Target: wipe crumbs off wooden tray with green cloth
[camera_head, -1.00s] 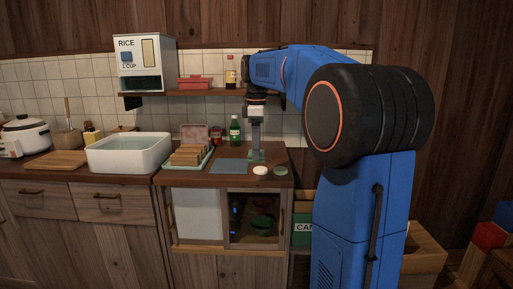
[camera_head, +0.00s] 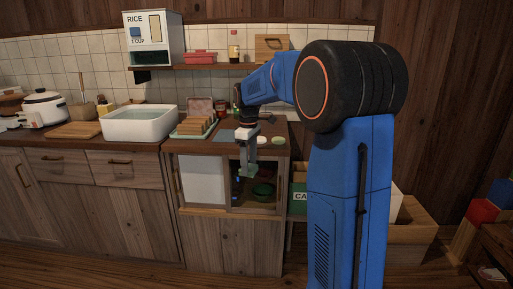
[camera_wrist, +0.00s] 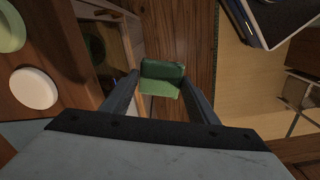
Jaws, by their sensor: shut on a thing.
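My gripper (camera_head: 248,170) points down in front of the counter's front edge. It is shut on the green cloth (camera_head: 249,171), a small folded piece at its fingertips. In the wrist view the cloth (camera_wrist: 160,78) sits between the two fingers, dark green on its upper part and lighter below. It hangs clear of the counter, with wooden floor beneath. I cannot make out a wooden tray with crumbs; a flat wooden board (camera_head: 74,130) lies left of the sink, and no crumbs show on it.
The counter holds a white basin (camera_head: 139,123), a rack of brown slices (camera_head: 197,123), a white disc (camera_head: 261,140) and a pale green disc (camera_head: 278,141). The cabinet (camera_head: 258,190) below stands partly open. A green crate (camera_head: 299,197) and wooden boxes stand to the right.

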